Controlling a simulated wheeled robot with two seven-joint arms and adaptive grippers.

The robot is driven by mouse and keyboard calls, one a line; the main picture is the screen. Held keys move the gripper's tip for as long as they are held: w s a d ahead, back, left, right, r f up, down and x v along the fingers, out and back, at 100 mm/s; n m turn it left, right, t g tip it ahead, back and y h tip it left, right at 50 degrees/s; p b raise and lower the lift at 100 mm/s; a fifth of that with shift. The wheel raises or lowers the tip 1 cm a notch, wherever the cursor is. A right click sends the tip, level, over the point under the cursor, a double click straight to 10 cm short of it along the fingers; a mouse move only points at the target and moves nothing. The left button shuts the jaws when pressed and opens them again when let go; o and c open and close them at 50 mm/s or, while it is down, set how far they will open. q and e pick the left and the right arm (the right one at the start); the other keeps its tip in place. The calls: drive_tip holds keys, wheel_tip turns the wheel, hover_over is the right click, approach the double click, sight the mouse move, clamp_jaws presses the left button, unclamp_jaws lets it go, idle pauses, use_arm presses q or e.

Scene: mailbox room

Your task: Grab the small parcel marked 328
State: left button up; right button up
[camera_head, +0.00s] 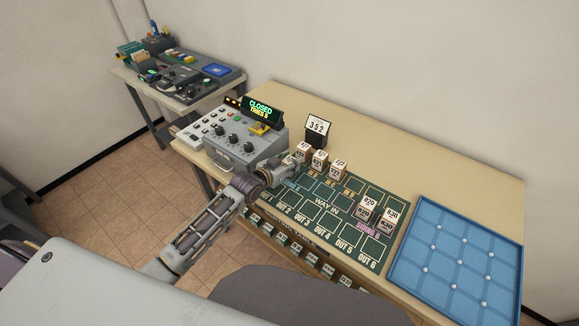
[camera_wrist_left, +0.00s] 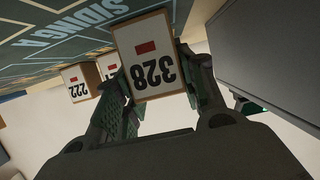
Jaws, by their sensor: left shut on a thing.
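The small parcel marked 328 (camera_wrist_left: 150,62) shows in the left wrist view as a white-faced box with brown sides, a red mark and the number upside down. It sits between the two fingers of my left gripper (camera_wrist_left: 160,95), which is shut on it. In the head view my left gripper (camera_head: 290,165) reaches in beside the grey control box, at the left end of a short row of parcels. The leftmost parcel (camera_head: 303,149) there is at its fingertips; its number is too small to read surely. I cannot tell whether the parcel is off the mat. My right gripper is not in view.
Parcels (camera_head: 320,157) and (camera_head: 338,166) stand close to the right. More parcels (camera_head: 367,212) stand on the green mat (camera_head: 318,215). The grey control box (camera_head: 230,137) reads CLOSED. A 352 sign (camera_head: 317,127) stands behind; a blue tray (camera_head: 455,255) lies right.

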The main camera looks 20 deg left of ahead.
sight(290, 160)
use_arm(q)
drive_tip(key=shift+r, duration=0.15)
wheel_tip(290, 160, up, 9)
drive_tip(key=shift+r, duration=0.4)
idle(0.4)
